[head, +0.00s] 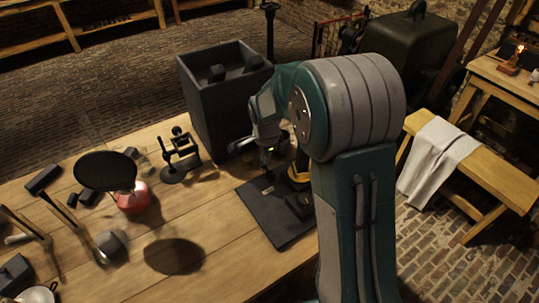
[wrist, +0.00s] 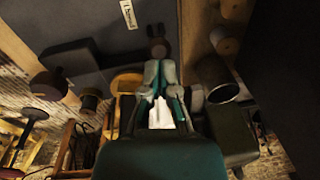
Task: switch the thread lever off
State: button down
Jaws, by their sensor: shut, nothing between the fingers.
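A dark flat panel (head: 278,218) lies on the wooden table, partly hidden by my arm. A small pale label (head: 268,190) is on it. In the wrist view the label (wrist: 128,14) carries dark lettering too small to read surely. A small dark lever-like piece (wrist: 158,47) stands out from the panel just beyond my fingertips. I cannot tell whether it is the thread lever, which way it is set, or whether I touch it. My gripper (wrist: 160,65) is shut and empty; in the head view my gripper (head: 266,162) hangs over the panel's far part.
A dark open box (head: 205,105) stands behind the panel. A black stand (head: 178,158) is left of it. A red-based lamp with a dark round shade (head: 105,171) is further left. A yellow-rimmed dark part (head: 297,178) is beside my arm. The table's middle is mostly clear.

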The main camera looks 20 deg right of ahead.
jog(key=shift+s+a, duration=0.15)
jog(key=shift+a, duration=0.3)
notch_tip(320, 180, up, 13)
jog(key=d, duration=0.2)
jog(key=shift+h, duration=0.5)
jog(key=f, duration=0.8)
jog(key=a+f, duration=0.1)
jog(key=f, duration=0.4)
